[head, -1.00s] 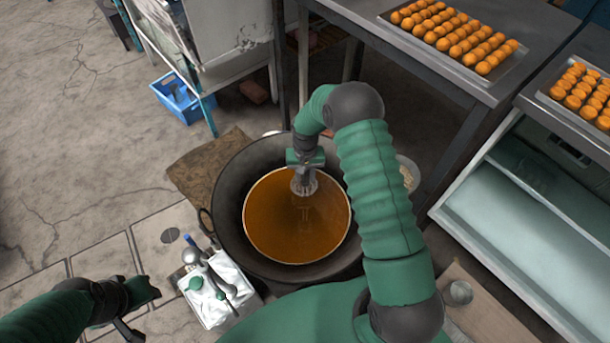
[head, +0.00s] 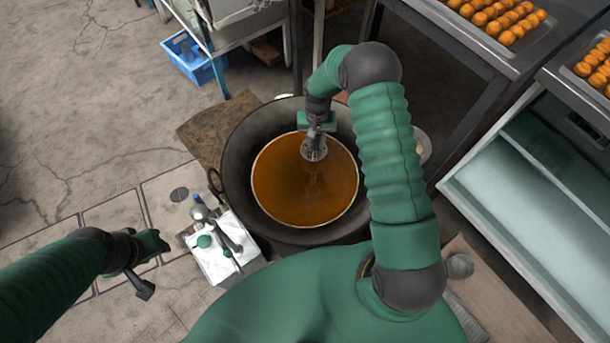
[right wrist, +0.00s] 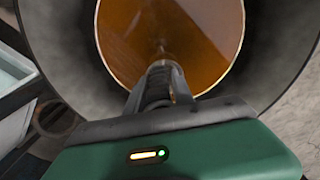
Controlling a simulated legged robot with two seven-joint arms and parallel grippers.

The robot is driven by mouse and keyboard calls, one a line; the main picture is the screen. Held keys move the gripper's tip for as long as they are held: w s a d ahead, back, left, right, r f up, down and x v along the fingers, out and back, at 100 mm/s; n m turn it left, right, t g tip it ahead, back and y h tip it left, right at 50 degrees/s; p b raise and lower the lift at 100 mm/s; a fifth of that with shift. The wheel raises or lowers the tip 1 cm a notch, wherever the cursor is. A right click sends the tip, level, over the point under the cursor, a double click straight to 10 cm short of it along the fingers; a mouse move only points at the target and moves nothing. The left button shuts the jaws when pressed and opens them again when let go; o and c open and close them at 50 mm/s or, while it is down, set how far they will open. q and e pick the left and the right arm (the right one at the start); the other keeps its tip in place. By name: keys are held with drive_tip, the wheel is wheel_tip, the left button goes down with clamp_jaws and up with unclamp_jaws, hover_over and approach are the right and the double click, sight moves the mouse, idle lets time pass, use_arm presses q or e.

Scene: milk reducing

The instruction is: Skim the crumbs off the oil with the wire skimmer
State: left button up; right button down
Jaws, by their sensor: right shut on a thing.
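A wide dark wok (head: 238,160) holds brown-orange oil (head: 300,195), which also fills the upper middle of the right wrist view (right wrist: 200,45). My right gripper (head: 316,138) is over the far part of the oil, pointing down. In the right wrist view its fingers (right wrist: 163,80) are shut on a thin handle. The grey round head of the wire skimmer (head: 314,152) shows just below the gripper; I cannot tell how deep it sits. No separate crumbs can be made out. My left gripper (head: 148,268) is at lower left, away from the wok; its jaw opening is unclear.
A white tray (head: 215,268) with a green-capped item and metal utensils stands left of the wok. A pale bowl (head: 422,150) is partly hidden behind my right arm. Trays of orange balls (head: 500,22) lie on tables at upper right. A blue crate (head: 190,60) is on the floor.

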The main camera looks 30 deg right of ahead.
wheel_tip(320, 180, up, 14)
drive_tip(key=p, duration=1)
drive_tip(key=shift+f, duration=0.2)
